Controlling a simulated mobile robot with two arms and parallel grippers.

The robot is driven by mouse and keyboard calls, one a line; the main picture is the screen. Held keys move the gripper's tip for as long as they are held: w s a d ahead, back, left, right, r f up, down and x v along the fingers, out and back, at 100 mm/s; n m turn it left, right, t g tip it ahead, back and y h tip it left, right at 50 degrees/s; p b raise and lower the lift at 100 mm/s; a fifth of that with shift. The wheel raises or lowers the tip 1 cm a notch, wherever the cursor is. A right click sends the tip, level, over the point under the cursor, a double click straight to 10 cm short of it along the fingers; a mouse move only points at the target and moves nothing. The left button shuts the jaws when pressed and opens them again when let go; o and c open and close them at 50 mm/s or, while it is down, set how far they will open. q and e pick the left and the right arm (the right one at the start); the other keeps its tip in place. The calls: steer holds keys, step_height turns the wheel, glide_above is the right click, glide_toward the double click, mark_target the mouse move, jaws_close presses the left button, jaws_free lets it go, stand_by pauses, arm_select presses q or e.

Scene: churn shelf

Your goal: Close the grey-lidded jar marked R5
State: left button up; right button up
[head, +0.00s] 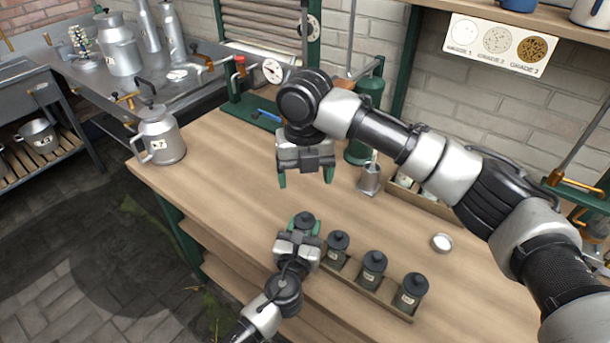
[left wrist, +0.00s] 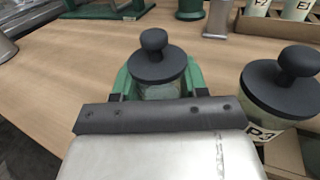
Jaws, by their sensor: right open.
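My left gripper (head: 304,229) is shut around a jar with a dark grey knobbed lid (head: 304,218), at the left end of a row of similar jars. In the left wrist view the green fingers (left wrist: 160,82) flank this jar's body (left wrist: 160,91) just below its lid (left wrist: 157,64). Its label is hidden, so I cannot tell whether it is R5. The lid rests on top; whether it is fully seated is unclear. My right gripper (head: 306,178) is open and empty above the bench, behind the left one.
Lidded jars (head: 337,243), (head: 373,266) and (head: 411,290) stand in a tray to the right. A small round tin (head: 442,242) lies behind them. A metal can (head: 160,138) stands at the bench's left end.

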arm_select(q)
steer(key=o, duration=0.5)
steer(key=v, duration=1)
steer(key=shift+s+a+b, duration=0.2)
steer(key=shift+s+b, duration=0.1)
steer(key=shift+s, duration=0.05)
steer(key=shift+s, duration=0.1)
